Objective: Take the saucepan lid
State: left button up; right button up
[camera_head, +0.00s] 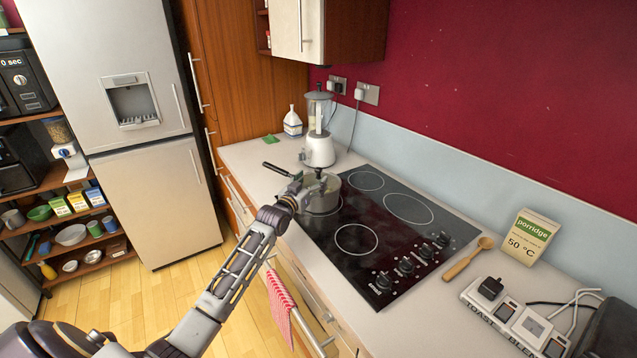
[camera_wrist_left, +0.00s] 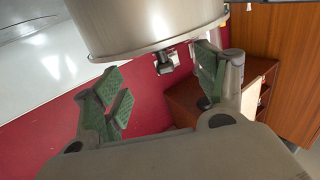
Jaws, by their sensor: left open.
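My left gripper (camera_head: 305,188) is at the pan's near left side, close to the lid. The left wrist view is turned over: the pan's wall (camera_wrist_left: 150,22) fills the top, the lid's rim (camera_wrist_left: 160,47) is below it, and a black knob (camera_wrist_left: 163,64) sticks out. My open left gripper (camera_wrist_left: 164,88) has its fingers on either side of the knob, apart from it. My right gripper is out of view.
A blender (camera_head: 319,140) and a white bottle (camera_head: 292,122) stand behind the pan. The black hob (camera_head: 385,238) is otherwise clear. A wall cabinet (camera_head: 318,28) hangs above.

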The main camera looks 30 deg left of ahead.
aim_at(318, 174)
pick_arm(q)
jog(key=shift+w+a+r, duration=0.1)
jog(key=shift+w, duration=0.7)
jog(key=shift+w+a+r, duration=0.1)
jog(key=shift+w+a, duration=0.05)
jog(key=shift+w, duration=0.55)
jog(key=shift+w+p, duration=0.3)
jog(key=shift+w, duration=0.75)
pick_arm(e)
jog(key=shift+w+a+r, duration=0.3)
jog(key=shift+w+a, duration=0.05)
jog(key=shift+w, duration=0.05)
pick_arm(q)
jog(key=shift+c, duration=0.4)
jog(key=c, duration=1.2)
grip_shut()
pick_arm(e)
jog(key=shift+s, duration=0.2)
